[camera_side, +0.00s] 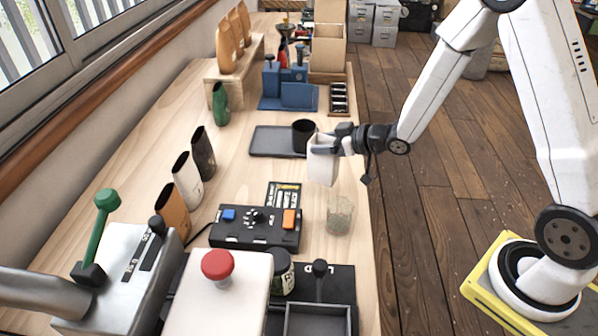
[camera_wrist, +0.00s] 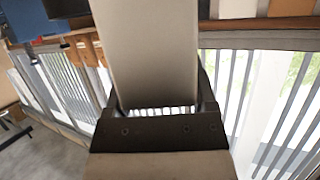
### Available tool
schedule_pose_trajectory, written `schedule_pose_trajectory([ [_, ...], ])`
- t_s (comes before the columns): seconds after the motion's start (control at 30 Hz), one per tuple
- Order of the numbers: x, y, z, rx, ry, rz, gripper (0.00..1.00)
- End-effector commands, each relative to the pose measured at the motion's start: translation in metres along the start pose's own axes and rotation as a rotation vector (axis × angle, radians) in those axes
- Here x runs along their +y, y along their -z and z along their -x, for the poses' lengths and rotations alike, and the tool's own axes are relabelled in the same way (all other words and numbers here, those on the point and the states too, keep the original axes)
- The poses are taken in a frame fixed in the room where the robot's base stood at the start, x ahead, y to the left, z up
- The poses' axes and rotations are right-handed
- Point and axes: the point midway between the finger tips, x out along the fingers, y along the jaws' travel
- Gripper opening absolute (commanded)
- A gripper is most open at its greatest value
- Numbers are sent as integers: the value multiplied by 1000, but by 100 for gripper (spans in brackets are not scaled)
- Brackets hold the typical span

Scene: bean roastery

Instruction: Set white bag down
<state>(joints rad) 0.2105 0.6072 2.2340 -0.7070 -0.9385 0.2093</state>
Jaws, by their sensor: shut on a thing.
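A white bag (camera_side: 322,161) is held by my gripper (camera_side: 341,143), which is shut on it near the bag's upper part. The bag looks roughly upright over the front edge of the wooden bench, just in front of a dark tray (camera_side: 270,141). I cannot tell whether its base touches the bench. In the wrist view the bag (camera_wrist: 152,55) fills the middle, between the fingers of my gripper (camera_wrist: 160,105). Another white bag (camera_side: 187,178) stands by the window side, between an orange bag and a black bag.
A black cup (camera_side: 303,135) stands on the tray close behind the held bag. A glass beaker (camera_side: 339,214) stands near the bench edge, and a black control box (camera_side: 256,229) lies left of it. An orange bag (camera_side: 173,211) and a black bag (camera_side: 203,153) stand along the window side.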

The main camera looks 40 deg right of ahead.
Motion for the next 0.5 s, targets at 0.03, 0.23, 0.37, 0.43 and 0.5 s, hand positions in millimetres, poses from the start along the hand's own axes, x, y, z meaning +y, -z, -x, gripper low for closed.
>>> schedule_pose_trajectory([
  [0.03,0,-3,-1,0,0,-1,0],
  [0.23,0,-6,-2,1,0,0,0],
  [0.37,0,-8,-3,0,0,0,0],
  [0.43,0,-11,-4,-1,0,0,0],
  [0.5,0,-16,-6,-2,0,0,0],
])
